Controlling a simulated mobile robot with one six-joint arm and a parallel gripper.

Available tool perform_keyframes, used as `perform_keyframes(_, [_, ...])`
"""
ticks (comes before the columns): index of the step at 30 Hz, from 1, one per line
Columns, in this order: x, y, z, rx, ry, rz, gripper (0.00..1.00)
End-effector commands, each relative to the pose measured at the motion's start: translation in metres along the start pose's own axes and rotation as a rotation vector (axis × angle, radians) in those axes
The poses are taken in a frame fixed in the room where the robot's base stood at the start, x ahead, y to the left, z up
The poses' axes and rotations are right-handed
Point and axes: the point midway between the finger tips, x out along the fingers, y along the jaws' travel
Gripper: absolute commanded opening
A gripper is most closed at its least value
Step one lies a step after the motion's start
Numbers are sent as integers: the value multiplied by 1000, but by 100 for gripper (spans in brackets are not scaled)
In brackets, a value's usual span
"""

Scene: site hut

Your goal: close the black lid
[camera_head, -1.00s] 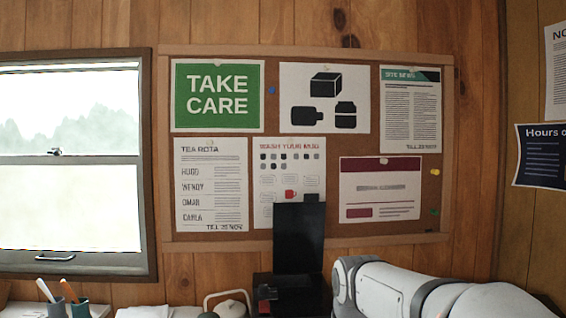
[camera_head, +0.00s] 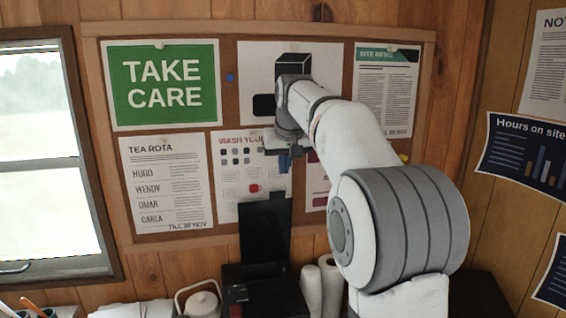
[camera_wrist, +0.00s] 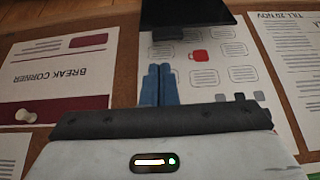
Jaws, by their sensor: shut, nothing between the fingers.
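The black lid (camera_head: 264,230) stands upright, open, at the back of a black box-like base (camera_head: 265,296) below the notice board in the head view. Its upper part also shows at the top of the wrist view (camera_wrist: 185,14). My gripper (camera_head: 284,163) is above the lid and a little to its right in the picture, in front of the notice board. Its two blue fingers (camera_wrist: 158,85) are together and empty in the wrist view. They appear apart from the lid. The lower part of the base is cut off by the picture edge.
A notice board (camera_head: 110,180) with several posters is on the wall close behind my gripper. A white teapot-like vessel (camera_head: 201,303) stands left of the base, and white rolls (camera_head: 331,287) stand right of it. Pens in cups (camera_head: 40,312) are at the lower left, below the window.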

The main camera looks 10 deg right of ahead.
Motion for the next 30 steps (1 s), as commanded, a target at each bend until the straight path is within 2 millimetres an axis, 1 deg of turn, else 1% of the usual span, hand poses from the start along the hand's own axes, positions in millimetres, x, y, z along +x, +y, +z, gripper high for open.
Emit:
perform_keyframes(1, [11,0,0,0,-5,0,0])
perform_keyframes(6, [42,0,0,0,-5,0,0])
perform_keyframes(9, [57,0,0,0,-4,0,0])
perform_keyframes(12, [67,0,0,0,-2,0,0])
perform_keyframes(17, [75,0,0,0,-1,0,0])
perform_keyframes(24, [76,0,1,0,-1,0,0])
perform_keyframes(25, [76,-2,1,1,0,1,0])
perform_keyframes(30, [76,2,3,4,5,2,0])
